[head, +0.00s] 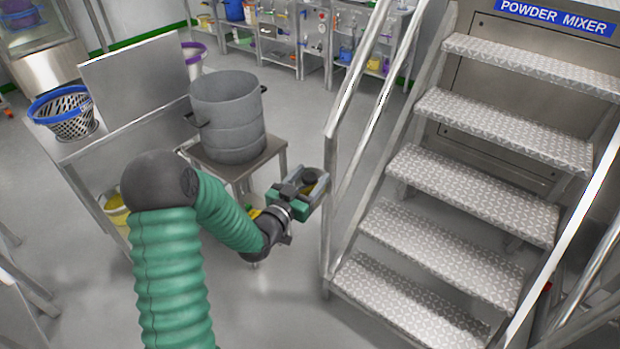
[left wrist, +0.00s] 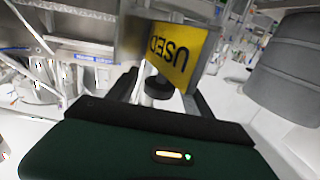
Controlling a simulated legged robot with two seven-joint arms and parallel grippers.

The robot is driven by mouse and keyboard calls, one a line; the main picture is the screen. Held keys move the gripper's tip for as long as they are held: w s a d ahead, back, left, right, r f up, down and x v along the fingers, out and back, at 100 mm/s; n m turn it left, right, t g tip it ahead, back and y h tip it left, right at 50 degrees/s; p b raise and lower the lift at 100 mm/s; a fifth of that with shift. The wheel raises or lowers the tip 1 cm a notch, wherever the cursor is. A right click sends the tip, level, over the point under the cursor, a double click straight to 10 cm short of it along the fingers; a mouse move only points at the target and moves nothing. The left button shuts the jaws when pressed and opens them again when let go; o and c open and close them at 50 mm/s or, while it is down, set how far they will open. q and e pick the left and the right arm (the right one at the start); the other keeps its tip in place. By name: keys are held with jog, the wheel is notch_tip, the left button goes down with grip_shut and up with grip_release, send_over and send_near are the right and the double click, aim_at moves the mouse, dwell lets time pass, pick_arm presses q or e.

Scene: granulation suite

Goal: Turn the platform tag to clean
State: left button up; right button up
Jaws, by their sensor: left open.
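The platform tag (left wrist: 172,50) is a yellow plate with the dark word USED, upside down in the left wrist view. A black round knob (left wrist: 158,85) sits at its lower edge, between my fingers. My left gripper (head: 319,188) is open beside the stair's left handrail post. In the left wrist view its two dark fingers (left wrist: 163,92) stand either side of the knob; I cannot tell whether they touch it. In the head view the gripper mostly hides the tag, with only a little yellow showing between the fingers. My right gripper is in neither view.
Metal steps (head: 470,180) with handrails (head: 345,130) rise on the right to the powder mixer sign (head: 556,17). A grey pot (head: 228,115) stands on a small table behind my left arm. A blue-rimmed basket (head: 62,112) is on the left bench. Front floor is open.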

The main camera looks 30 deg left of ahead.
pick_arm(q)
grip_shut()
jog(key=shift+d+n+y, duration=0.1)
jog(key=shift+n+y, duration=0.3)
jog(key=shift+y, duration=0.2)
jog(key=n+g+y+b, duration=0.1)
jog(key=n+y, duration=0.1)
jog(key=y, duration=0.2)
jog(key=shift+d+f+n, duration=0.1)
jog(key=shift+n, duration=0.3)
jog(key=n+g+y, duration=0.2)
jog(key=y, duration=0.2)
jog(key=shift+n, duration=0.4)
jog(key=n+g+y, duration=0.2)
jog(key=g+y, duration=0.1)
jog(key=shift+n, duration=0.3)
jog(key=shift+a+n+g+y+p, duration=0.2)
jog(key=shift+n+g+y+p, duration=0.35)
jog(key=shift+n+g+y, duration=1.4)
jog(key=shift+g+h, duration=0.35)
